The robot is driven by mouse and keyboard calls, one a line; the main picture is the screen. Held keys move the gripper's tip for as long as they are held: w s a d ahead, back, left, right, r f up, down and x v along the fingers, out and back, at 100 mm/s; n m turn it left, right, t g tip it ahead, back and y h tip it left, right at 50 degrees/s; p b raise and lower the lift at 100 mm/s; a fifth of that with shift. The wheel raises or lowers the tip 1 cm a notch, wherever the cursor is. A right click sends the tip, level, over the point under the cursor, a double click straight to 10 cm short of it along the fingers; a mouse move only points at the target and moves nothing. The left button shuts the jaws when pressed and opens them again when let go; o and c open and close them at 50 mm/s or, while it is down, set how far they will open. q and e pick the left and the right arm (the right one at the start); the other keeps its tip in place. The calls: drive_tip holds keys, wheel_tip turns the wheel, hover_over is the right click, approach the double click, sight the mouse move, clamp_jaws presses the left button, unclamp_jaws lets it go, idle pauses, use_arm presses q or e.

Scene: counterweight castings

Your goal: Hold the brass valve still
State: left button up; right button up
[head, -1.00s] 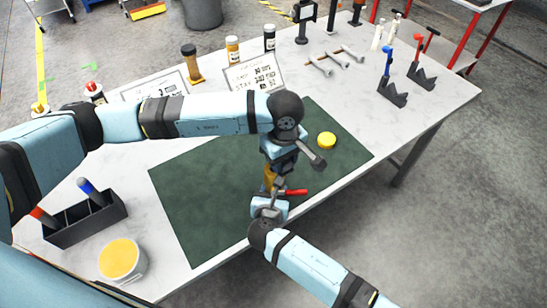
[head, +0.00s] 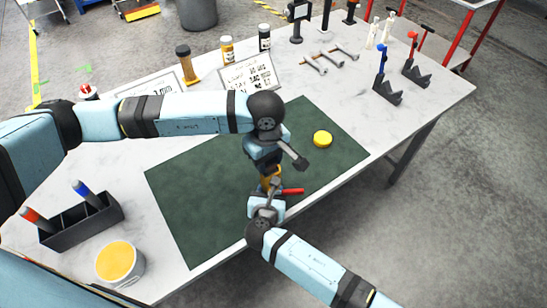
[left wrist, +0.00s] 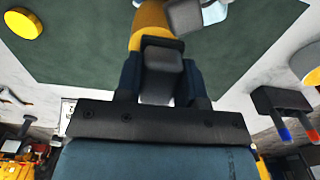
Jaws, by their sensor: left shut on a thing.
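The brass valve (head: 271,171) is a small golden-yellow piece over the green mat, mostly hidden between my two grippers. My left gripper (head: 266,165) comes down from above and is shut on it. In the left wrist view the valve's curved brass body (left wrist: 150,22) shows just beyond the left fingers (left wrist: 160,70), which close around a grey block-like part. My right gripper (head: 268,200) reaches in from below, close beside the valve. A red handle (head: 292,191) sticks out to the right there; what it belongs to is unclear. The right fingers' opening cannot be made out.
The green mat (head: 190,215) has a yellow disc (head: 322,139) on it. A dark marker holder (head: 80,222) and a yellow-topped tub (head: 120,263) stand at left. Bottles, signs, wrenches (head: 330,57) and dark stands (head: 387,90) line the back and right.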

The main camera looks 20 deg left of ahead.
use_arm(q)
drive_tip(key=shift+s+a+f, duration=0.15)
drive_tip(key=shift+s+a, duration=0.1)
drive_tip(key=shift+a, duration=0.35)
drive_tip(key=shift+s+a+f, duration=0.1)
drive_tip(key=shift+s+a, duration=0.15)
drive_tip(key=shift+a, duration=0.35)
use_arm(e)
drive_tip(key=shift+f, duration=0.1)
use_arm(q)
drive_tip(key=shift+w+d+r, duration=0.1)
drive_tip(key=shift+r, duration=3.1)
wheel_tip(320, 180, up, 3)
